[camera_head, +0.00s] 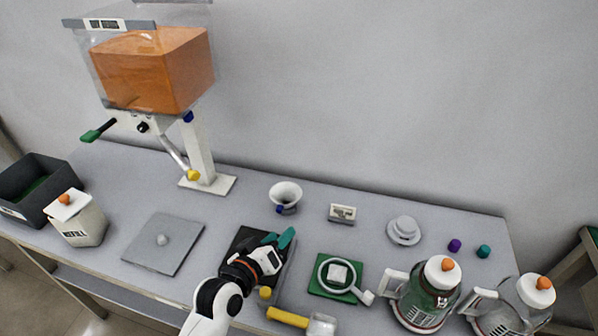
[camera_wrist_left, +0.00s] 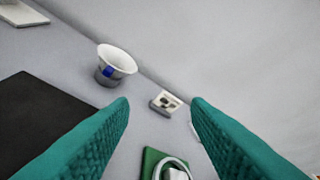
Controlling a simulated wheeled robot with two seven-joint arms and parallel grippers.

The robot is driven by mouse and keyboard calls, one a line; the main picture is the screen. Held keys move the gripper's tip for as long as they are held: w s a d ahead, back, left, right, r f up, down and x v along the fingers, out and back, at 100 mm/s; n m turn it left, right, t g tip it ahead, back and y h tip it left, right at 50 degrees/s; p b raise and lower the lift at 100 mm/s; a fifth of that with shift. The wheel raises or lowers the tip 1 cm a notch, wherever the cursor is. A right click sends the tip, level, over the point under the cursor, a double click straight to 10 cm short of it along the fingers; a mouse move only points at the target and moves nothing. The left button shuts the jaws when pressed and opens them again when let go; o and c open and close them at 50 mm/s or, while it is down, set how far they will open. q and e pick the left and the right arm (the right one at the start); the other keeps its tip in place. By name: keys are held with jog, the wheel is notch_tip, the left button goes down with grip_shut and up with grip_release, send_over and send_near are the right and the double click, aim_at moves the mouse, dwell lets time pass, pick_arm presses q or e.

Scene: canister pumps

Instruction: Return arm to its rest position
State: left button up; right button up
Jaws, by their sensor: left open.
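My left arm comes up from the bottom of the head view. Its gripper (camera_head: 285,241) has teal fingers and hangs over a black mat (camera_head: 243,238), in front of the white funnel. In the left wrist view the two fingers of this gripper (camera_wrist_left: 160,104) stand wide apart with nothing between them. The white funnel (camera_head: 286,192) with a blue spot shows beyond the fingers and also in the left wrist view (camera_wrist_left: 117,60). Some of the black mat is hidden by the arm. My right gripper is not in view.
A dispenser with orange contents (camera_head: 158,70) stands at the back left. A REFILL canister (camera_head: 80,225) and a dark bin (camera_head: 35,190) are far left. A green pad (camera_head: 322,290), yellow-handled tool (camera_head: 288,318) and two glass canisters (camera_head: 425,295) (camera_head: 512,315) are right of the arm.

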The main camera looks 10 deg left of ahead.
pick_arm(q)
jog(key=s+f+m+g, duration=0.1)
jog(key=s+f+g, duration=0.1)
jog(key=s, duration=0.1)
jog(key=s+a+f+m+g+y, duration=0.1)
jog(key=s+g, duration=0.1)
jog(key=s, duration=0.2)
jog(key=s+a+f+m+g, duration=0.1)
jog(key=s+f+m, duration=0.1)
jog(key=s, duration=0.2)
jog(key=shift+a+f+g+y, duration=0.15)
jog(key=shift+f+g+y, duration=0.15)
jog(key=shift+g, duration=0.1)
jog(key=s+a+f+m+g+y, duration=0.1)
jog(key=s+a+g, duration=0.15)
jog(key=s, duration=0.35)
jog(key=s+a+f+m+g+y, duration=0.1)
jog(key=s+a+m+g+y, duration=0.15)
jog(key=s, duration=0.35)
notch_tip(320, 180, down, 26)
jog(key=s+g, duration=0.1)
jog(key=s+a+f+g, duration=0.1)
jog(key=s+a+f, duration=0.1)
jog(key=s+f, duration=1.3)
jog(key=shift+s+f+h, duration=0.3)
jog(key=shift+s+h, duration=0.05)
jog(key=shift+s, duration=0.3)
jog(key=shift+a+n, duration=0.1)
jog(key=shift+n, duration=0.15)
